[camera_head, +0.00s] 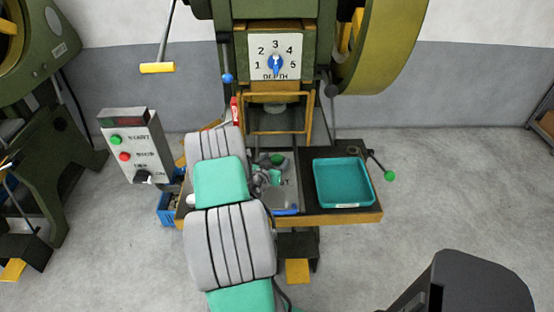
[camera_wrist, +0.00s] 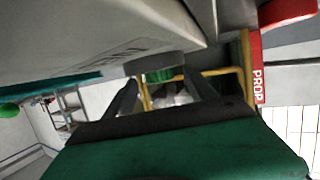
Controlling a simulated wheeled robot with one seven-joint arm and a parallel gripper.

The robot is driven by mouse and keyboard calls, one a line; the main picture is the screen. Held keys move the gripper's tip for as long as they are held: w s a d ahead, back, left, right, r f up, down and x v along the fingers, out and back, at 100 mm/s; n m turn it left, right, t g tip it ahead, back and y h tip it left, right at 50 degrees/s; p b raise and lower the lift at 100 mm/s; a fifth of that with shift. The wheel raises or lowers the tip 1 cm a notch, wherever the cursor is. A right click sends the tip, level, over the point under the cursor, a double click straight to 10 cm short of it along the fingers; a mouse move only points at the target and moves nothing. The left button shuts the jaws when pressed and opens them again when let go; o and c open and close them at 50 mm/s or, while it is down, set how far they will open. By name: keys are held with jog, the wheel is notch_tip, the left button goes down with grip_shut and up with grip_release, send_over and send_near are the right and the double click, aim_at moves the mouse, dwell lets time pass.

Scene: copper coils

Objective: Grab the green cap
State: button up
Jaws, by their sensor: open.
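The green cap (camera_wrist: 165,75) shows in the wrist view as a short green cylinder on a grey round base, against the grey plate. It sits beyond and between my fingertips, and a gap seems to remain. In the head view a small dark green piece (camera_head: 277,159), which looks like the cap, shows on the press bed just beyond my gripper (camera_head: 268,174). My gripper also shows in the wrist view (camera_wrist: 163,90), with its two dark fingers apart and nothing held. My arm hides part of the bed in the head view.
A teal tray (camera_head: 343,184) stands right of the gripper on the bed. The yellow guard frame (camera_head: 280,132) rises behind. A red PROP bar (camera_wrist: 256,70) is close by in the wrist view. A control box (camera_head: 135,147) stands left.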

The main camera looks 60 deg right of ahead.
jog(key=shift+c, duration=0.3)
grip_shut()
dwell(0.3)
